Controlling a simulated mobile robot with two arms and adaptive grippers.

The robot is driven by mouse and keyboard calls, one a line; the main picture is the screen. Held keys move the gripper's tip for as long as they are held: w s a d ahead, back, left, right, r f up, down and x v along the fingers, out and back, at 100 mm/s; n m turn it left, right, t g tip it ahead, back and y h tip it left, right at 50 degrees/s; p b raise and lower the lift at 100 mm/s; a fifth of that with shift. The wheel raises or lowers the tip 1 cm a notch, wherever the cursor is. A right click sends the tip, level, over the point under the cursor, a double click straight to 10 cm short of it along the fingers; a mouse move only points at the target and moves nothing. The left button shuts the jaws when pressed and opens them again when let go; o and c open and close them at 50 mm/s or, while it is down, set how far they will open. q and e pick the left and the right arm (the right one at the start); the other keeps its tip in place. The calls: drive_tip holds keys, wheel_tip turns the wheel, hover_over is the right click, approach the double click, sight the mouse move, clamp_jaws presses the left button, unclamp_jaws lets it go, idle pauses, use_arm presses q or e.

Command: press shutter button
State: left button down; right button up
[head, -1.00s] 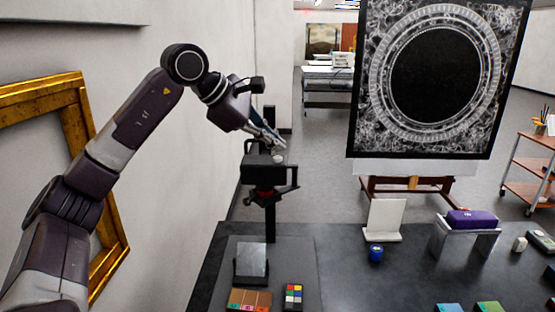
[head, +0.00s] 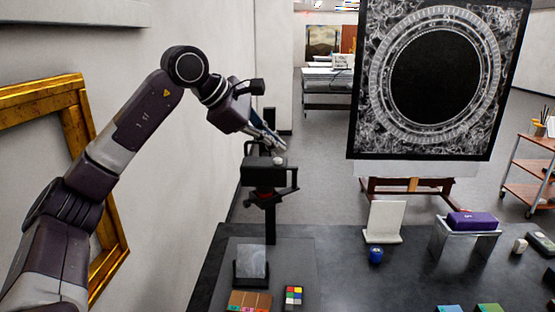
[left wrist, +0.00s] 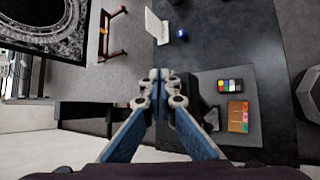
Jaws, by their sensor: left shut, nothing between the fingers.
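A black camera-like device (head: 265,177) sits on a dark upright post at the table's back left edge. A small pale round button (head: 279,161) shows on its top. My left gripper (head: 282,147) comes down from the upper left, with its shut, empty fingers just above the button in the head view. I cannot tell whether the tips touch it. In the left wrist view, the left gripper's fingertips (left wrist: 158,75) are together and the button is not visible, probably hidden behind the fingers. My right gripper is not in view.
The dark table (head: 335,275) carries a colour checker (head: 293,296), a small grey panel (head: 251,262), a blue jar (head: 376,255) and a purple box (head: 472,221) on a stand. A large framed black artwork (head: 440,75) stands behind. A gilt frame (head: 40,92) leans at the left wall.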

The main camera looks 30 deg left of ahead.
sight(275, 160)
use_arm(q)
drive_tip(key=shift+f, duration=0.4)
drive_tip(key=shift+f+b, duration=0.45)
idle(0.6)
drive_tip(key=shift+r, duration=0.15)
drive_tip(key=shift+r+p, duration=0.75)
drive_tip(key=shift+p, duration=0.15)
wheel_tip(275, 160, up, 5)
drive_tip(key=p, duration=0.5)
